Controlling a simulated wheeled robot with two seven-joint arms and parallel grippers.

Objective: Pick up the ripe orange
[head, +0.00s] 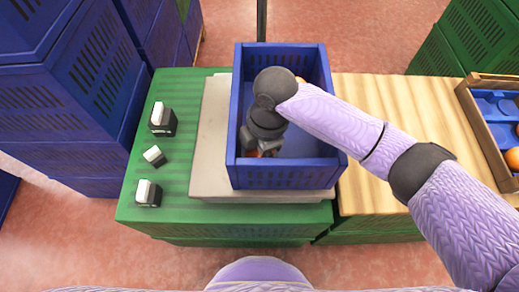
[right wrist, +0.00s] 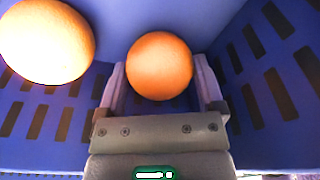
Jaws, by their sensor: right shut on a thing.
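My right gripper (right wrist: 160,80) is down inside the blue crate (head: 310,70) and shut on an orange (right wrist: 160,62), which sits between its two fingers in the right wrist view. The held fruit is evenly orange. A second, paler yellow-orange fruit (right wrist: 45,40) is at the upper left of the right wrist view, apart from the fingers. In the head view my right arm and wrist hide most of the crate's inside, and only bits of orange show below the gripper (head: 262,150). My left gripper is not in view.
The crate stands on a pale slab (head: 212,130) on a green surface (head: 190,85), with several small black-and-white blocks (head: 162,120) at left. At right, a wooden tabletop (head: 380,95) holds a wood-framed tray (head: 468,100) with an orange (head: 513,158). Stacked blue crates (head: 70,110) stand at far left.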

